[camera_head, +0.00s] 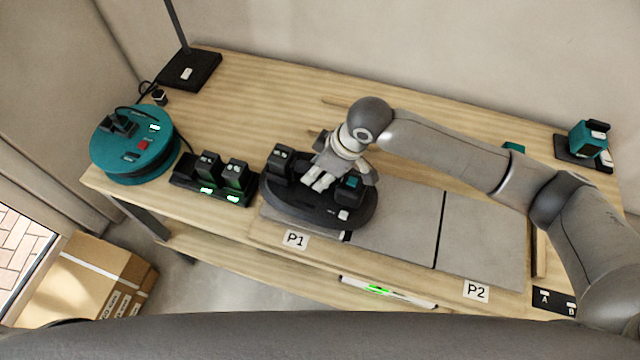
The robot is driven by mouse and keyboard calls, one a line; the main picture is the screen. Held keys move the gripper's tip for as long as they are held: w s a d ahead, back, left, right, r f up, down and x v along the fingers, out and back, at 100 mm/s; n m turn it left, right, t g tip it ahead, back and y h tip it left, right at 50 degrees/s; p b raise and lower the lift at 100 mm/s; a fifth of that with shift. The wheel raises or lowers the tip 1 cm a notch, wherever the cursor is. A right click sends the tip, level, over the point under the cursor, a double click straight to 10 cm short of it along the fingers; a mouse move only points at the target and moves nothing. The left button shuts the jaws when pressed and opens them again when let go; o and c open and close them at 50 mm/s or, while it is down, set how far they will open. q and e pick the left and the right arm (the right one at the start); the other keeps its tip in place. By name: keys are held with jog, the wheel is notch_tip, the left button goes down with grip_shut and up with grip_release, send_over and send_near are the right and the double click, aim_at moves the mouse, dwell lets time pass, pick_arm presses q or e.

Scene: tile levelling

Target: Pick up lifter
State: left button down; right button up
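The lifter (300,205) is a black oval device on the grey tile by the P1 label. It has a dark block at its left end and a teal-topped block near its right end. My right gripper (318,180) is over the middle of the lifter, between these blocks, with its pale fingertips pointing down. It hides the lifter's middle, so I cannot tell whether the fingers close on a handle or only hover. My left gripper is not in view.
Grey tiles (485,240) lie on the wooden table (250,90), with a dark gap between them. A teal cable reel (130,165) and a black charger with two batteries (185,177) stand left. A teal device (588,138) stands far right. The table's back is mostly clear.

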grip_shut()
jog(key=shift+w+r, duration=0.1)
jog(key=shift+r, duration=0.05)
jog(key=shift+r+b, duration=0.15)
jog(key=shift+b, duration=0.3)
notch_tip(320, 180, up, 4)
jog(key=shift+f, duration=0.25)
jog(key=s+d+r+p, duration=0.3)
jog(key=s+r, duration=0.3)
jog(key=r, duration=0.1)
jog(key=s+d+r+p, duration=0.3)
jog(key=s+r, duration=0.3)
jog(key=r, duration=0.2)
jog(key=shift+s+r, duration=0.3)
dwell(0.3)
